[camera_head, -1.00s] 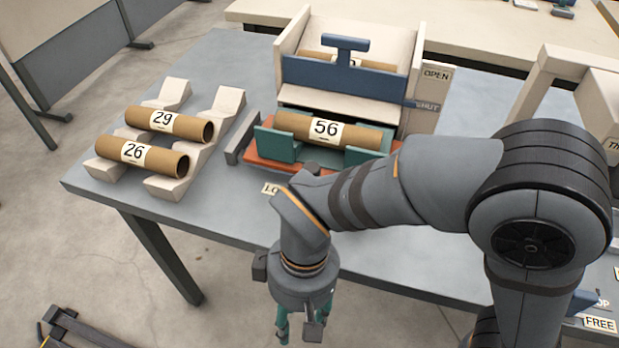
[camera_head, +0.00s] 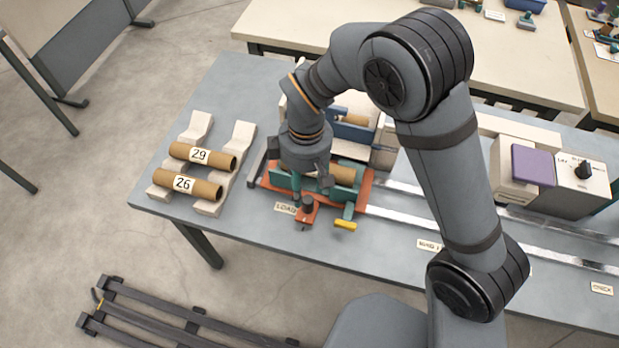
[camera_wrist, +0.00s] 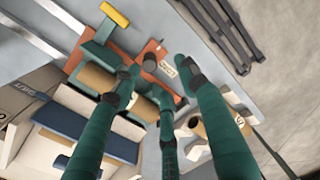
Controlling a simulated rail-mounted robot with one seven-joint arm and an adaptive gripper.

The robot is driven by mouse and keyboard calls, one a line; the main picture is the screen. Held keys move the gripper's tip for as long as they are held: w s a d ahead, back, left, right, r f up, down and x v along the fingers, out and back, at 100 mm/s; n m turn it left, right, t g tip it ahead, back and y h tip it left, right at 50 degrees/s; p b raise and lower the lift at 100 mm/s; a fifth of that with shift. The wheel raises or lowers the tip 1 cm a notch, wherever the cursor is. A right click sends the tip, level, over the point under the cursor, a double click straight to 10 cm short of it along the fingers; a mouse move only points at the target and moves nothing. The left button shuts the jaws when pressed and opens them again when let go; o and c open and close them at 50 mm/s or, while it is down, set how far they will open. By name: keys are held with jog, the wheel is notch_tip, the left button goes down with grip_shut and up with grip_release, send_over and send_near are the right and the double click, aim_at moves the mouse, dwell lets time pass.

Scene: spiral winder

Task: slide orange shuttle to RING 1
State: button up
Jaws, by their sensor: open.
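The orange shuttle (camera_head: 365,190) sits at the left end of the rail by the LOAD label (camera_head: 285,208). Its teal cradle holds a cardboard tube (camera_head: 344,174), partly hidden by my gripper. An orange tab with a dark knob (camera_head: 307,212) sticks out from its front; the knob also shows in the wrist view (camera_wrist: 149,63). My gripper (camera_head: 306,196) points down over this tab, its teal fingers open and spread near the knob. I cannot tell whether they touch it. A label (camera_head: 429,246) along the rail, partly behind my arm, is probably RING 1.
A yellow handle (camera_head: 346,225) juts from the shuttle's front right. Two tubes marked 29 (camera_head: 199,156) and 26 (camera_head: 184,184) rest on a rack at left. The metal rail (camera_head: 400,221) runs right toward a white machine with a purple block (camera_head: 532,166).

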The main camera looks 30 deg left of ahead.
aim_at(310, 200)
jog(key=shift+w+d+f+n+t+p, duration=0.15)
jog(key=shift+w+f+n+p, duration=0.15)
jog(key=shift+w, duration=0.3)
jog(key=shift+w+a+f+n+t+p, duration=0.15)
jog(key=shift+w+f+n, duration=0.15)
jog(key=shift+w, duration=0.25)
notch_tip(310, 200, down, 10)
jog(key=shift+r+p, duration=0.2)
jog(key=shift+p, duration=0.9)
jog(key=shift+c, duration=1.3)
jog(key=shift+d, duration=0.1)
jog(key=c, duration=0.7)
grip_shut()
